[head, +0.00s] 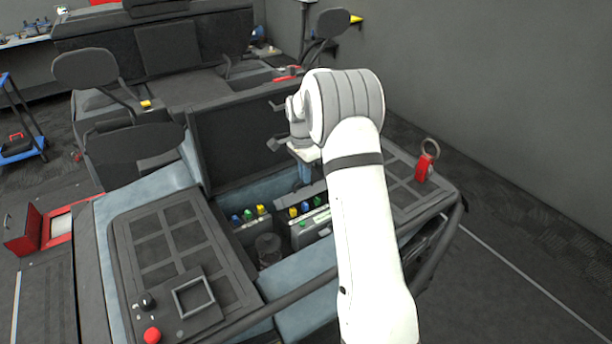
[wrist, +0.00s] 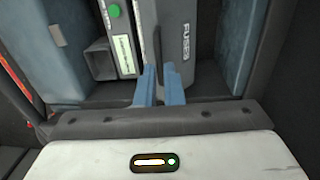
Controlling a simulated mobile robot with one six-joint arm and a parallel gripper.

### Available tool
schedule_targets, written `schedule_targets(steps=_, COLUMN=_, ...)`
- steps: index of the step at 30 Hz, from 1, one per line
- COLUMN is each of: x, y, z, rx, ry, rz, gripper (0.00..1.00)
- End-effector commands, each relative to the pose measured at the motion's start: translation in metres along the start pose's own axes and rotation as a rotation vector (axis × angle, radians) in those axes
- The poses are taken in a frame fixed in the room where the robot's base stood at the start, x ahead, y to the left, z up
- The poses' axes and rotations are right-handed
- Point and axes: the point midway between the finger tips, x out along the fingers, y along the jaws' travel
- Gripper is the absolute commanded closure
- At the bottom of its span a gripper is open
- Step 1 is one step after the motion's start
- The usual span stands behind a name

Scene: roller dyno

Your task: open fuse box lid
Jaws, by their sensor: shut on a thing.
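The fuse box lid (wrist: 180,30) is a grey panel marked FUSES in the wrist view. In the head view the grey lid (head: 290,194) shows in the open bay, just below my gripper. My gripper (wrist: 160,80) has two blue fingers close together at the lid's near edge, shut on the lid. In the head view the blue fingers (head: 304,174) point down into the bay. My white arm hides part of the bay's right side. The exact grip point is partly hidden by the fingers.
Grey modules with coloured caps (head: 249,214) stand beside the lid, and a dark cylinder (head: 268,248) sits in front. The raised dark hood panel (head: 235,135) stands behind. A red ring-handled tag (head: 424,166) is on the right deck.

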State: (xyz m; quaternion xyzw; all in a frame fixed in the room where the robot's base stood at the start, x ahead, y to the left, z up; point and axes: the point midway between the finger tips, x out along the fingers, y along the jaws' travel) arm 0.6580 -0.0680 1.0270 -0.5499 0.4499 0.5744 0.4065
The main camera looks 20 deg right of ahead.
Motion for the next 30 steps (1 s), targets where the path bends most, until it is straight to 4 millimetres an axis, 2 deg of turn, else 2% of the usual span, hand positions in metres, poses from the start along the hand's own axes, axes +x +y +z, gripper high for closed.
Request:
schedule_targets(steps=1, x=0.0065, y=-0.0008, z=-0.0008, rx=0.001, ry=0.0, rz=0.003, gripper=1.0)
schedule_targets(steps=18, x=0.0095, y=-0.0011, z=0.0006, rx=0.004, ry=-0.006, rz=0.01, gripper=1.0)
schedule_targets(steps=19, x=0.0095, y=-0.001, z=0.0006, rx=0.004, ry=-0.006, rz=0.01, gripper=0.91)
schedule_targets(steps=24, x=0.0077, y=-0.001, z=0.0, rx=0.004, ry=-0.006, rz=0.009, gripper=0.78)
schedule_targets(steps=27, x=0.006, y=-0.001, z=-0.0006, rx=0.005, ry=-0.005, rz=0.007, gripper=0.7)
schedule_targets(steps=30, x=0.0049, y=-0.0009, z=-0.0011, rx=0.006, ry=-0.005, rz=0.007, gripper=0.7)
